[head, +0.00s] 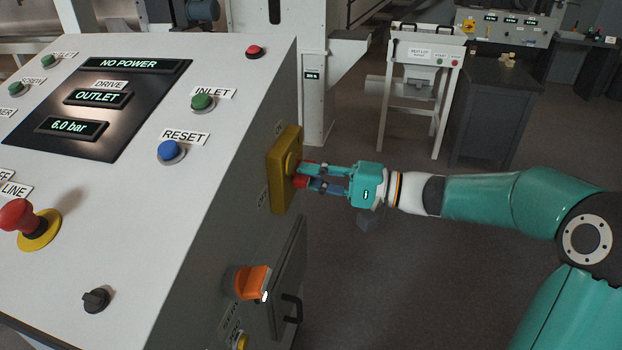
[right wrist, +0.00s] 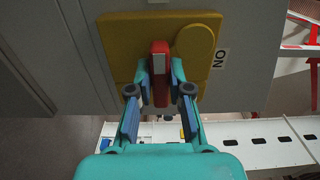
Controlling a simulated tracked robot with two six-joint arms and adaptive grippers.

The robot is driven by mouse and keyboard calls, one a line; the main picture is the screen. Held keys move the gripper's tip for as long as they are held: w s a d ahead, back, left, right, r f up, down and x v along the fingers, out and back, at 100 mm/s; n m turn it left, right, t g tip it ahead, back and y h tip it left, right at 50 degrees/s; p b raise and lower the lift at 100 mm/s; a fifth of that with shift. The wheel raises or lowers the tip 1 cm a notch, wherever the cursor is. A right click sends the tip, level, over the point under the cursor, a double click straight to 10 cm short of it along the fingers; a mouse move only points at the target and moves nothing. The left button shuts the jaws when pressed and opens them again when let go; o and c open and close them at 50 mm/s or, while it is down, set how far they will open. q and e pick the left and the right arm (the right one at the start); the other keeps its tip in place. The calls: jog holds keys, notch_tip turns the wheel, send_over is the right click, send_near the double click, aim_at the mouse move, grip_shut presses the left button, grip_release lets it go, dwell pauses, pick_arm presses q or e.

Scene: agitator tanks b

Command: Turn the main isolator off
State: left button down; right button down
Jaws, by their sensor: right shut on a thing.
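The main isolator is a yellow plate (head: 284,190) with a red handle (head: 300,181), on the dark side face of the console. My right gripper (head: 313,177) reaches it from the right and is shut on the red handle. In the right wrist view the red handle (right wrist: 160,60) stands upright in the picture between the two fingers, in front of the yellow plate (right wrist: 118,42). An ON label (right wrist: 221,57) sits just right of the plate there. The display (head: 128,64) on the console top reads NO POWER. My left gripper is not in view.
Below the isolator on the same side face are an orange knob (head: 252,282) and a dark door with a handle (head: 291,308). The console top carries a blue RESET button (head: 170,151) and a red mushroom button (head: 17,215). The floor right of the console is open.

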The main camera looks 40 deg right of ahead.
jog(key=shift+s+a+f, duration=0.1)
jog(key=shift+a+f, duration=0.05)
jog(key=shift+f, duration=0.15)
jog(key=c, duration=1.1)
grip_release()
jog(key=shift+r, duration=0.1)
jog(key=shift+r, duration=0.1)
jog(key=v, duration=1.2)
